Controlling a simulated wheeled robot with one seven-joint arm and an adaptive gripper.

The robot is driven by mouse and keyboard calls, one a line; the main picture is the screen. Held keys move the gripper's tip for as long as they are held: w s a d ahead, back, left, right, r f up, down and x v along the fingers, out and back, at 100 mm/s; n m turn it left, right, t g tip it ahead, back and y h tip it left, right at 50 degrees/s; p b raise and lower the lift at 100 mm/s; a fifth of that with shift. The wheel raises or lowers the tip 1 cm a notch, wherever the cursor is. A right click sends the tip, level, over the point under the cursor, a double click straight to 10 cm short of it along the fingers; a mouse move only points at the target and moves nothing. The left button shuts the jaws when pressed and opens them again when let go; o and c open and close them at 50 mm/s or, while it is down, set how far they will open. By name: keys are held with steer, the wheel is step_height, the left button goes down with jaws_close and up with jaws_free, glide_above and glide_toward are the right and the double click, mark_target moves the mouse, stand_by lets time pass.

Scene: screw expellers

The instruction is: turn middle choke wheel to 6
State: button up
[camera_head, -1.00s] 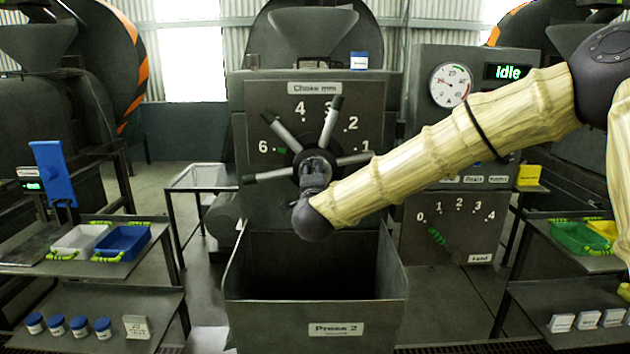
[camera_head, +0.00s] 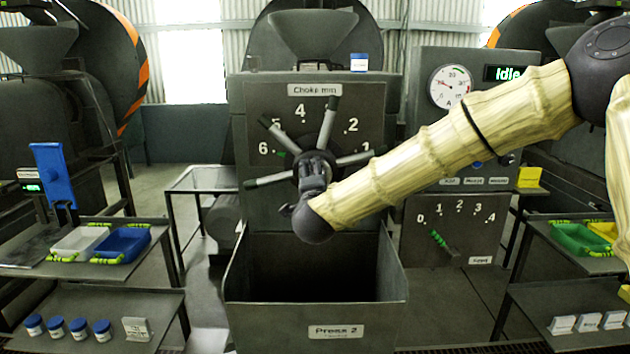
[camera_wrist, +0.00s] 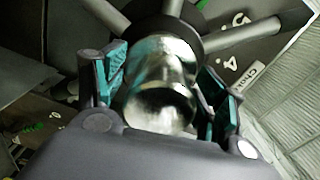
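The middle choke wheel (camera_head: 327,128) is on the front of Press 2, under the "Choke mm" label (camera_head: 314,90). It has dark-tipped metal spokes and a numbered scale around it. A small green mark at the wheel's left lies just right of the 6 (camera_head: 263,148). My gripper (camera_head: 312,172) is at the wheel's centre and partly covers the hub. In the wrist view, my gripper's teal-padded fingers (camera_wrist: 168,85) lie on both sides of the shiny metal hub (camera_wrist: 160,95). The exact contact on the right finger is hard to see.
An open bin (camera_head: 335,312) marked Press 2 stands below the wheel. A gauge (camera_head: 451,86) and an Idle display (camera_head: 508,72) are on the panel at right. A feed lever (camera_head: 440,240) is below them. Side shelves hold trays and jars.

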steer(key=s, duration=1.2)
steer(key=shift+d, duration=0.15)
steer(key=s+d+f+n+g+y, duration=0.1)
steer(key=s+d+f+n+g, duration=0.25)
steer(key=f, duration=0.95)
steer(key=s+d+f+n+g, duration=0.2)
steer(key=s+f, duration=0.2)
steer(key=f, duration=1)
steer(key=s+d+f+n+g+y, duration=0.1)
steer(key=s+d+f+n+g, duration=0.2)
steer(key=f, duration=1)
steer(key=s+d+f+n+g+h, duration=0.1)
steer(key=s+d+f+n+g, duration=0.2)
steer(key=s+f, duration=0.55)
steer(key=s+d+f+n+g, duration=0.15)
steer(key=s+d+f, duration=0.25)
steer(key=s+f, duration=0.45)
steer(key=s+d+f+n+g, duration=0.1)
steer(key=s+d, duration=0.3)
steer(key=s, duration=0.5)
steer(key=s+d+f+n+g+h, duration=0.1)
steer(key=s+d+f+g, duration=0.2)
steer(key=s, duration=0.6)
steer(key=shift+d+g, duration=0.5)
steer(key=shift+d, duration=0.05)
